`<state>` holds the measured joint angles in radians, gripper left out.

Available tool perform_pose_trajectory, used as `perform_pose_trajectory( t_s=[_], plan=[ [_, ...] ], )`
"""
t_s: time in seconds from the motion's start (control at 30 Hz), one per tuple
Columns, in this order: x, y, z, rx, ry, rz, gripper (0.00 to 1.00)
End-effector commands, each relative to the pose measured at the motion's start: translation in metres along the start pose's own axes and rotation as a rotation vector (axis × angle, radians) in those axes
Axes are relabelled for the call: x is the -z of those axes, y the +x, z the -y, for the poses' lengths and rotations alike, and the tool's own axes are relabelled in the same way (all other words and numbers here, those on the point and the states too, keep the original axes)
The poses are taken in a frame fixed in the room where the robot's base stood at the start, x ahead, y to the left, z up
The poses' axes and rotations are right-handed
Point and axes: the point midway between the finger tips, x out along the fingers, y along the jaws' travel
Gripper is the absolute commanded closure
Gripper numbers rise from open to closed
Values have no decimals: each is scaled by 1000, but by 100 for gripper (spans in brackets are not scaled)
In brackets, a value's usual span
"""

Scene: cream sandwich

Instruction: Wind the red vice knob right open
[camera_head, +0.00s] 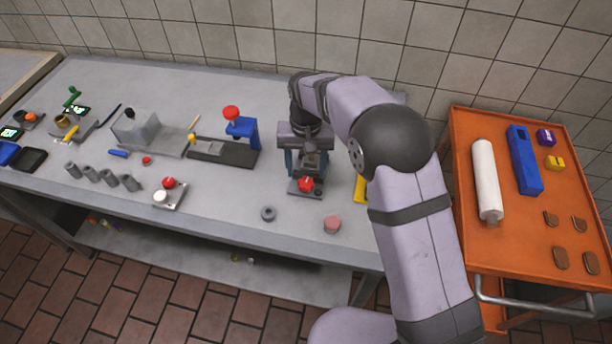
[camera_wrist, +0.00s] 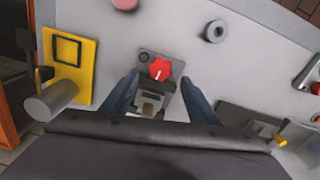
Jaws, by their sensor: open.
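The red vice knob (camera_head: 306,184) sits at the front of a small dark vice (camera_head: 293,190) on the grey bench. In the wrist view the lobed red knob (camera_wrist: 160,67) carries a white pointer mark, and the vice body (camera_wrist: 148,104) lies just below it in the picture. My gripper (camera_head: 305,172) hangs over the vice, pointing down. In the wrist view my gripper (camera_wrist: 160,77) is open, with one blue finger on each side of the knob and vice. A gap shows between each finger and the knob. The height of the fingertips relative to the knob is hard to tell.
A grey ring (camera_head: 268,213) and a pink disc (camera_head: 332,224) lie in front of the vice. A yellow plate (camera_wrist: 73,65) stands close to one side. A blue press with a red top (camera_head: 232,113) is to the left. An orange cart (camera_head: 515,255) stands at right.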

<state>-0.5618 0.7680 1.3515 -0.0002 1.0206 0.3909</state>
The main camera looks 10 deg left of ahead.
Motion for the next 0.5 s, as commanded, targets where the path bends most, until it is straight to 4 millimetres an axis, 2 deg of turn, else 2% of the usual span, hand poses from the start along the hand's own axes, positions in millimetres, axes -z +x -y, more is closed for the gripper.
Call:
perform_pose_trajectory(
  t_s=[0.2, 0.5],
  plan=[
    [1, -25, 0, 1, 0, -3, 46],
    [0, -35, 0, 0, 0, 0, 46]
  ],
)
